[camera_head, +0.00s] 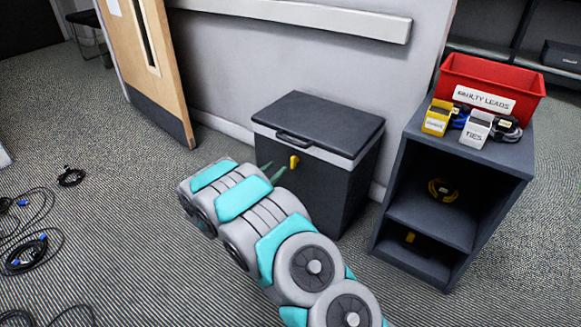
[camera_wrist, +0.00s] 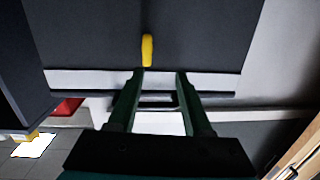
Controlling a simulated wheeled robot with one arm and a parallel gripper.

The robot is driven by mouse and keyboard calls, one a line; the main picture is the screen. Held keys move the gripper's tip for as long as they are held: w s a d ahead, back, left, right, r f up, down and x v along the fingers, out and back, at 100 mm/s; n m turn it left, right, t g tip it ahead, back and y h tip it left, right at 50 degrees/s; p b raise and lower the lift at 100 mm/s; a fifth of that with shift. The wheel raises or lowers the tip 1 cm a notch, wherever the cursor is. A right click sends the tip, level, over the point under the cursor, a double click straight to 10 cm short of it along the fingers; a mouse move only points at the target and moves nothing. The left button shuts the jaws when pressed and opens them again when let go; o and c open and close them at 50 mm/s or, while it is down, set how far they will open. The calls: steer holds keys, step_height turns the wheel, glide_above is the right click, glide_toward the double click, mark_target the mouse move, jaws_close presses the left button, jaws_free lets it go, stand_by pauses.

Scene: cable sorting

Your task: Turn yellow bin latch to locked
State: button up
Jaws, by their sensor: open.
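The bin (camera_head: 325,195) is a dark box with a closed grey lid and a pale band under the lid. Its small yellow latch (camera_head: 294,161) sits on the upper front face, just below the band, with its long side roughly upright. In the wrist view the yellow latch (camera_wrist: 147,50) stands just beyond my fingertips, nearer the left finger's line. My gripper (camera_head: 272,171) is in front of the bin, left of the latch in the head view. In the wrist view my gripper (camera_wrist: 160,75) is open with nothing between the fingers. I see no contact with the latch.
A dark lid handle (camera_head: 294,140) juts out above the latch. A dark shelf unit (camera_head: 480,215) stands to the right, with a red bin (camera_head: 492,85) and small yellow and white boxes on top. Loose cables (camera_head: 30,240) lie on the carpet at left. A wooden door (camera_head: 150,60) is behind.

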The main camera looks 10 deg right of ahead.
mark_target(291, 163)
steer(key=shift+h, duration=0.8)
steer(key=shift+w+d+f+b, duration=0.1)
steer(key=shift+w+d+f, duration=0.15)
steer(key=shift+w+d, duration=0.6)
steer(key=shift+w+d+f+b, duration=0.2)
steer(key=shift+w+d, duration=0.25)
steer(key=shift+d, duration=0.75)
steer(key=shift+w+d+f+b, duration=0.1)
steer(key=shift+w+d+f, duration=0.2)
steer(key=shift+w+d, duration=0.55)
steer(key=shift+s+d, duration=0.15)
steer(key=shift+s, duration=0.05)
steer(key=shift+c, duration=0.2)
jaws_close()
